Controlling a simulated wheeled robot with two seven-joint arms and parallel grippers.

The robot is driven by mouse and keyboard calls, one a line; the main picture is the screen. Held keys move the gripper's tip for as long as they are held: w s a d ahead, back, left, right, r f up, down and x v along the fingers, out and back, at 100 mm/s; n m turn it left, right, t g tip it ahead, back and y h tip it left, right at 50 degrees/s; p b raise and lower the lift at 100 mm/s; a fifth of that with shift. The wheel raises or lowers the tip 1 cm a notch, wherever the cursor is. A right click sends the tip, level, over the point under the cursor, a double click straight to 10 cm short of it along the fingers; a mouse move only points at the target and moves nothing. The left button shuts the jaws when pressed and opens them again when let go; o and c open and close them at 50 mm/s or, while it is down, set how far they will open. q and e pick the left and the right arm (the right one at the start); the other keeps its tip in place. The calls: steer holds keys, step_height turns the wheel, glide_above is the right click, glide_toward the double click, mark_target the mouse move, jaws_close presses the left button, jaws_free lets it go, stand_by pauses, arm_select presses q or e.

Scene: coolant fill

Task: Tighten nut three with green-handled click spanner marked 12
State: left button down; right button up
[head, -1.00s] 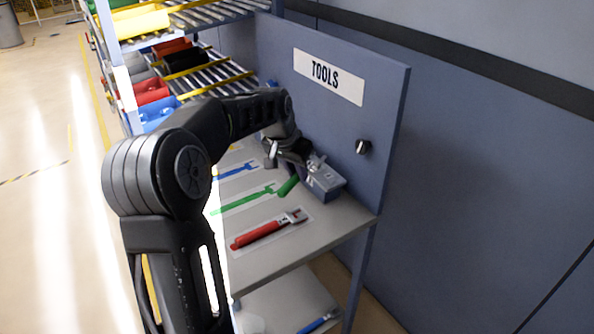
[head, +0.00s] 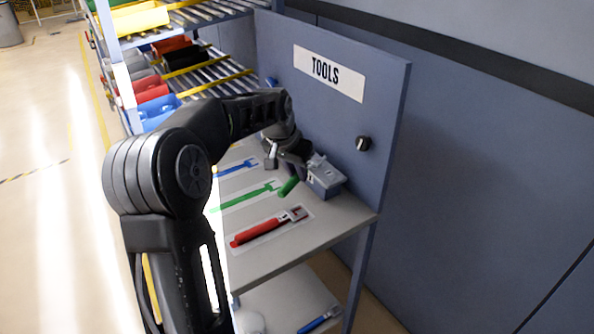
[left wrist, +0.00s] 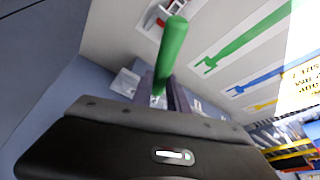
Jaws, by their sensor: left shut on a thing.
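My left gripper (head: 296,160) is over the tool bench, close to the small grey box. In the left wrist view it is shut on the green-handled spanner (left wrist: 172,45), whose handle sticks out from between the fingers (left wrist: 160,92). In the head view the green handle (head: 289,186) points down toward the front, beside the box. The spanner's head and any mark on it are hidden or too small to read. A flat green spanner outline (head: 243,199) lies bare on the bench. No nut is in view, nor is my right gripper.
A red-handled spanner (head: 262,231) lies on its place nearer the front. A blue spanner shape (head: 234,170) lies farther back. The grey box (head: 325,178) stands against the upright TOOLS panel (head: 385,110). A shelf with coloured bins (head: 152,92) stands behind; open floor (head: 50,220) is left.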

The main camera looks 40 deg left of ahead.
arm_select(q)
steer(key=shift+f+b, duration=0.5)
steer(key=shift+f, duration=0.2)
steer(key=shift+f, duration=0.1)
steer(key=shift+a, duration=0.15)
steer(key=shift+a+m+h, duration=0.3)
steer(key=shift+a+m, duration=0.3)
steer(key=shift+m, duration=0.2)
steer(key=shift+a+p, duration=0.15)
steer(key=shift+p, duration=0.15)
steer(key=shift+a+m+h, duration=0.3)
steer(key=shift+a+m, duration=0.2)
steer(key=shift+m, duration=0.2)
